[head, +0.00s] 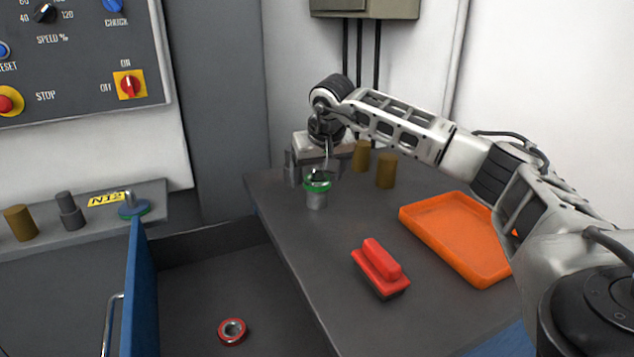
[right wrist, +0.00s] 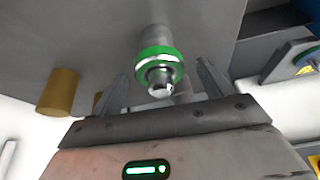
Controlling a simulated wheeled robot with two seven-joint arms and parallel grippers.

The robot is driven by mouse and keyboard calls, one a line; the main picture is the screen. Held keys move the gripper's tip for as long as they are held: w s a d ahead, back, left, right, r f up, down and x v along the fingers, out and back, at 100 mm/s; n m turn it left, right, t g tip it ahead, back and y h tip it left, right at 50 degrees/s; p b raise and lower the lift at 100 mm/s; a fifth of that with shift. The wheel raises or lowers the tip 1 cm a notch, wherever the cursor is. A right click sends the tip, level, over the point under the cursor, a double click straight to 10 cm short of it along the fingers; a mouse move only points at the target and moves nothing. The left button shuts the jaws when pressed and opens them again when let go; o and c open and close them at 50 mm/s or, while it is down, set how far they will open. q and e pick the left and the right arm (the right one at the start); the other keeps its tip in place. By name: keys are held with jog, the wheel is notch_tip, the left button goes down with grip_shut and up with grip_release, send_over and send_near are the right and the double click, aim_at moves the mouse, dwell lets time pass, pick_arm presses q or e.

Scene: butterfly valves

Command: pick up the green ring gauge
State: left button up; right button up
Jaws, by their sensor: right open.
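The green ring gauge (head: 318,185) is a green-rimmed metal ring on top of a short grey post (head: 316,201), near the table's far left side. In the right wrist view the green ring gauge (right wrist: 160,54) shows between the two fingers, around a shiny metal tip. My right gripper (head: 308,169) is open at the ring, its fingers (right wrist: 162,76) spread on either side with gaps visible. I cannot tell whether a finger touches it. My left gripper is not in view.
Brown cylinders (head: 386,171) stand right of the gripper. A red-handled block (head: 378,268) and an orange tray (head: 455,236) lie nearer on the table. A red ring (head: 232,331) lies in the open drawer. A blue-green disc (head: 133,209) sits on the left ledge.

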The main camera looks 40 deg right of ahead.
jog(key=shift+r, duration=0.15)
jog(key=c, duration=1.4)
